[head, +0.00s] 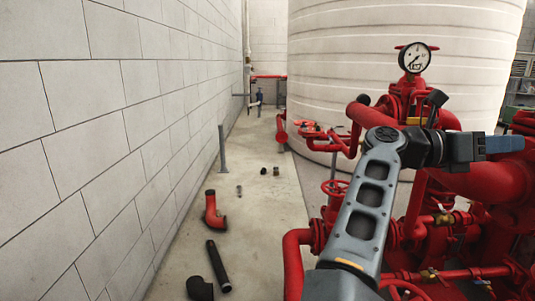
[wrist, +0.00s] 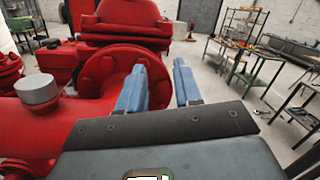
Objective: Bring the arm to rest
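My arm (head: 367,195) reaches up from the bottom of the head view and bends at an upper joint toward the right. My gripper (head: 508,144) points right, in front of the red pump pipework. In the wrist view its two blue fingers (wrist: 160,66) stand apart with nothing held between them. Behind them are a red round flange (wrist: 112,72) and grey floor. I cannot tell from these views how close the fingers are to the red pipes.
Red pipework (head: 465,190) with a pressure gauge (head: 414,57) crowds the right side. A large white tank (head: 350,70) stands behind. A block wall (head: 90,130) lines the left. A red elbow (head: 212,210) and black pipe (head: 218,266) lie on the floor. Workbenches (wrist: 245,60) stand right in the wrist view.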

